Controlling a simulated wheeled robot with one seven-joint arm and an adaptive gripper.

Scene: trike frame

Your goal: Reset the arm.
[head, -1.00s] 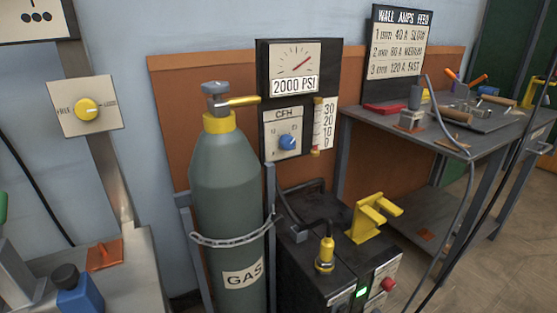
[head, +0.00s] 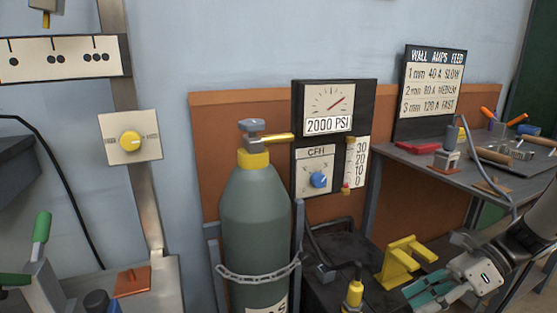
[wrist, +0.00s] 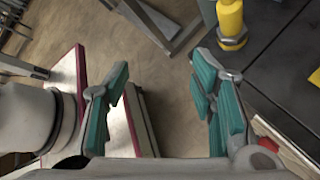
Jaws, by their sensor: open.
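My gripper (head: 428,287) is at the lower right of the head view, beside the yellow bracket (head: 402,262) on the dark machine. Its teal-padded fingers also show in the wrist view (wrist: 160,100), spread wide apart with nothing between them. The floor shows between the fingers in the wrist view. A yellow fitting (wrist: 231,22) stands on the dark machine top, apart from the right finger. My arm comes in from the right edge of the head view.
A workbench (head: 430,165) with tools and an amps chart (head: 431,85) is at the right. A left bench (head: 165,285) carries a green-handled lever (head: 41,228).

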